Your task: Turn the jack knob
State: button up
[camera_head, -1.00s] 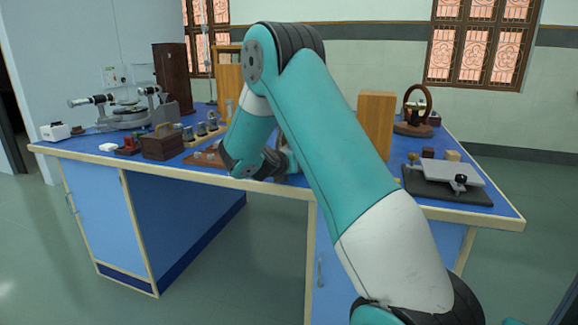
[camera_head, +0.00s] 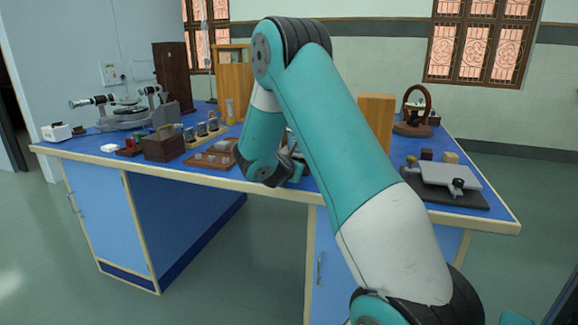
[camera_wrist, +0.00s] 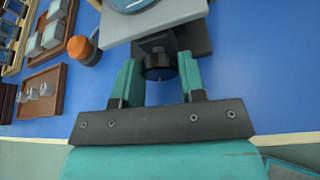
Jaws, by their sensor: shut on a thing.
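In the wrist view, the jack (camera_wrist: 192,38) is a grey stand with a round, glassy-looking thing on its top plate. Its black round knob (camera_wrist: 158,67) faces my gripper. The two teal fingers of my gripper (camera_wrist: 160,75) are on either side of the knob, shut on it. In the head view my arm hides the knob and most of the jack.
A brown tray (camera_head: 205,163) with small clear pieces lies left of my arm. A dark-based device with a tilted grey plate (camera_head: 440,173) sits at the bench's right end.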

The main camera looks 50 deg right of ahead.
jog(key=shift+s+d+m+t, duration=0.1)
jog(key=shift+d+m+t, duration=0.05)
jog(key=shift+m+t, duration=0.2)
jog(key=shift+m, duration=0.25)
jog(key=o, duration=0.9)
jog(key=shift+a, duration=0.2)
jog(key=p+v, duration=0.1)
jog(key=v, duration=1.6)
jog(key=shift+s+r, duration=0.1)
jog(key=shift+r, duration=0.1)
